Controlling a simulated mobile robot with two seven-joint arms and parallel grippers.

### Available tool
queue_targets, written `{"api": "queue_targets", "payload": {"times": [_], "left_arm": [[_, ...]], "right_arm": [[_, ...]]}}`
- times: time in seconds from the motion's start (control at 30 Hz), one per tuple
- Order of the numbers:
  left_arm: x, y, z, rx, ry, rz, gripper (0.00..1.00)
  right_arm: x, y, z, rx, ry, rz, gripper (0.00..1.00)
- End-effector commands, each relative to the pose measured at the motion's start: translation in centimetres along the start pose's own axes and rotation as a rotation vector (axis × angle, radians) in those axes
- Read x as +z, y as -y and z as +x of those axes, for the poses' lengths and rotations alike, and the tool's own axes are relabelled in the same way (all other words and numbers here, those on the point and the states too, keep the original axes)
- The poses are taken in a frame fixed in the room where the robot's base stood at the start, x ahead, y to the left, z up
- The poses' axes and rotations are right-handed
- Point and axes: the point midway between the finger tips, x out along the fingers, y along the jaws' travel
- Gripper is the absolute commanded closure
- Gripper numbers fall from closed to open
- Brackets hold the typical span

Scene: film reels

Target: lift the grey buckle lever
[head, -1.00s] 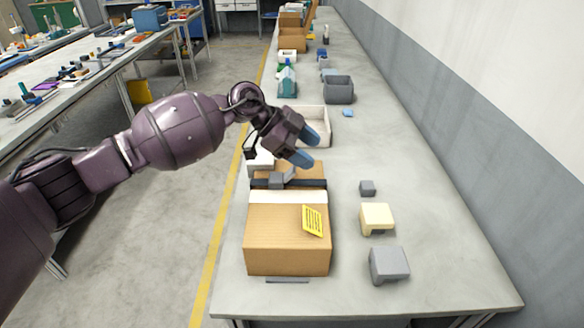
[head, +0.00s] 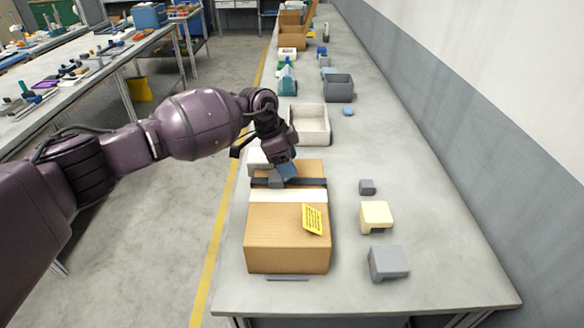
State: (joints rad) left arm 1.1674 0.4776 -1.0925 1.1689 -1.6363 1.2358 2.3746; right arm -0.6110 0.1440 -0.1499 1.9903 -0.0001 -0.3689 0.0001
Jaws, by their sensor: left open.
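The grey buckle lever (head: 277,181) sits on the black strap (head: 312,183) that crosses the top of the cardboard box (head: 287,240). My left gripper (head: 287,170) points down right behind the lever, its blue fingertips close to it. The gripper is open. Its fingers overlap in this view, and I cannot tell whether they touch the lever. Part of the lever and strap is hidden behind the fingertips. My right gripper is not in view.
Right of the box lie a small dark grey block (head: 367,187), a cream block (head: 376,216) and a grey block (head: 388,262). A white bin (head: 309,124) and a grey bin (head: 338,88) stand farther back. The table's right side is mostly clear.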

Motion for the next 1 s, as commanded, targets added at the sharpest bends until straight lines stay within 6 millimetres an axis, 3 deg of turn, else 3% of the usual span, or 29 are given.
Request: {"api": "queue_targets", "payload": {"times": [0.2, 0.6, 0.9, 1.0], "left_arm": [[0.0, 0.0, 2.2, 0.001, -0.001, -0.001, 0.4], [0.0, 0.0, 2.7, 0.0, -0.001, 0.0, 0.42], [0.0, 0.0, 2.6, 0.0, -0.001, 0.0, 0.88], [0.0, 0.0, 2.6, 0.0, -0.003, 0.0, 0.9]], "right_arm": [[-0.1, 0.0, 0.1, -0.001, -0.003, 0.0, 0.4], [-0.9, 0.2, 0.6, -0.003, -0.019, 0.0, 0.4], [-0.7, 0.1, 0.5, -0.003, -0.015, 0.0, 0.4], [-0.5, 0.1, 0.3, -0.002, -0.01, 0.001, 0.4]]}}
